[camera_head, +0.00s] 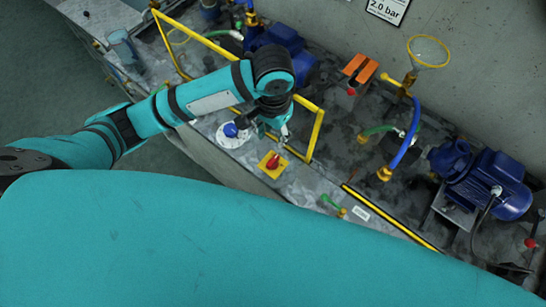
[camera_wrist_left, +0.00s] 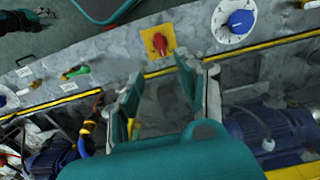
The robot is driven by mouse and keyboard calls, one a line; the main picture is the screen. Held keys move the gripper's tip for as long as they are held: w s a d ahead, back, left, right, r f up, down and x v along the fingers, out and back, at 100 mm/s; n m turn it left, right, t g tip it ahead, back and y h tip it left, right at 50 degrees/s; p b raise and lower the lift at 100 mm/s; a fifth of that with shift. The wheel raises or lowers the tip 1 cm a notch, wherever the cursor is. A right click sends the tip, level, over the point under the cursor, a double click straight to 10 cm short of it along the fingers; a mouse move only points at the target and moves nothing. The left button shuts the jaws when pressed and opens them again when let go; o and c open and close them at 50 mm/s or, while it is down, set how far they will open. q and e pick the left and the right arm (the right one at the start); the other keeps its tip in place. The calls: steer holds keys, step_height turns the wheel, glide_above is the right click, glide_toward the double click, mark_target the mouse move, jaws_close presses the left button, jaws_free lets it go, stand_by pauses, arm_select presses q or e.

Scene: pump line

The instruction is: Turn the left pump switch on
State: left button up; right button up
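A red rotary switch on a square yellow plate (camera_head: 272,163) sits on the grey bench front, left of centre in the head view. It also shows in the left wrist view (camera_wrist_left: 160,42), just beyond the fingertips. Whether it is on or off I cannot tell. My left gripper (camera_head: 281,133) is close to the switch, on its wall side, and looks apart from it. In the left wrist view the two fingers (camera_wrist_left: 158,72) are spread with nothing between them.
A blue knob on a white dial (camera_head: 231,131) is beside the switch. A yellow frame (camera_head: 316,135) stands near my left gripper. A blue pump motor (camera_head: 287,42) is behind my arm, another (camera_head: 490,185) at the right. A green-handled valve (camera_head: 333,205) is right of the switch.

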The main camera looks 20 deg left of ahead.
mark_target(273, 160)
arm_select(q)
step_height(273, 160, down, 15)
steer(key=shift+p, duration=0.55)
steer(key=shift+c, duration=0.3)
jaws_close()
